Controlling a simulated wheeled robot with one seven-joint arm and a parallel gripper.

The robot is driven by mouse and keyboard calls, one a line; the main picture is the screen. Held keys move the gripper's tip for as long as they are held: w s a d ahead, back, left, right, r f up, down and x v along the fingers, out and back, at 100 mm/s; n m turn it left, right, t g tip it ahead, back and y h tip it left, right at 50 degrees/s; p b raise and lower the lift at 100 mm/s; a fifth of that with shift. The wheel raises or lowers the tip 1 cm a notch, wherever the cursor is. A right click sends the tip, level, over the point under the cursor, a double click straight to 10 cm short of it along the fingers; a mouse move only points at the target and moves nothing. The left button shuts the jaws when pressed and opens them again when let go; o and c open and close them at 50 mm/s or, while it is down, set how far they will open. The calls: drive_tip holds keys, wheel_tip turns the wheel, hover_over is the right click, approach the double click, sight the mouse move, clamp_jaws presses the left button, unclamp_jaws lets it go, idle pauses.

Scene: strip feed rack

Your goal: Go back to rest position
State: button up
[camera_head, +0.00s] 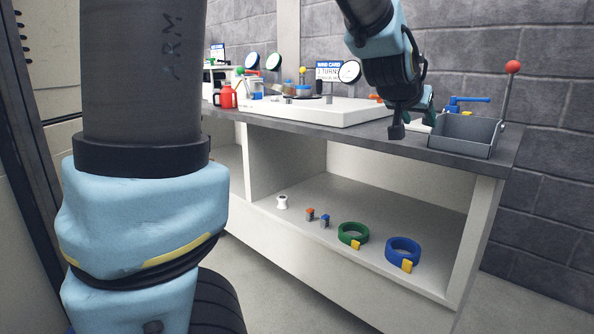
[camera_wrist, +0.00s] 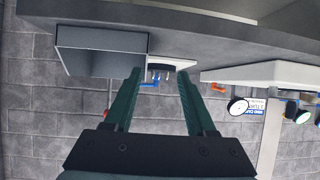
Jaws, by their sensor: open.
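My gripper (camera_wrist: 160,76) is open in the wrist view, with two dark green fingers apart and nothing between them. In the head view my gripper (camera_head: 427,103) is at the upper right, above the back part of the bench, partly hidden behind my wrist. A grey open bin (camera_head: 466,135) stands on the bench just right of it. In the wrist view, which is upside down, the grey bin (camera_wrist: 100,62) is left of the fingers.
The bench top (camera_head: 408,138) carries a white tray (camera_head: 325,112), a dial gauge (camera_head: 349,72) and a red can (camera_head: 226,97). A red-knobbed lever (camera_head: 508,90) rises beside the bin. The lower shelf holds a green ring (camera_head: 353,234), a blue ring (camera_head: 403,250) and small parts.

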drive_tip(key=s+a+f+n+g+y, duration=0.2)
drive_tip(key=s+a+f+g+y, duration=0.1)
drive_tip(key=a+f, duration=0.8)
drive_tip(key=s+a+f+n+g+y, duration=0.25)
drive_tip(key=a+f, duration=0.55)
drive_tip(key=a, duration=0.7)
drive_tip(key=s+a+f+n+g+y, duration=0.2)
drive_tip(key=s+a+f, duration=0.2)
drive_tip(key=s+a, duration=0.3)
wheel_tip(320, 180, up, 28)
drive_tip(key=p, duration=2.7)
drive_tip(key=shift+s+d+f, duration=0.15)
drive_tip(key=shift+f, duration=0.05)
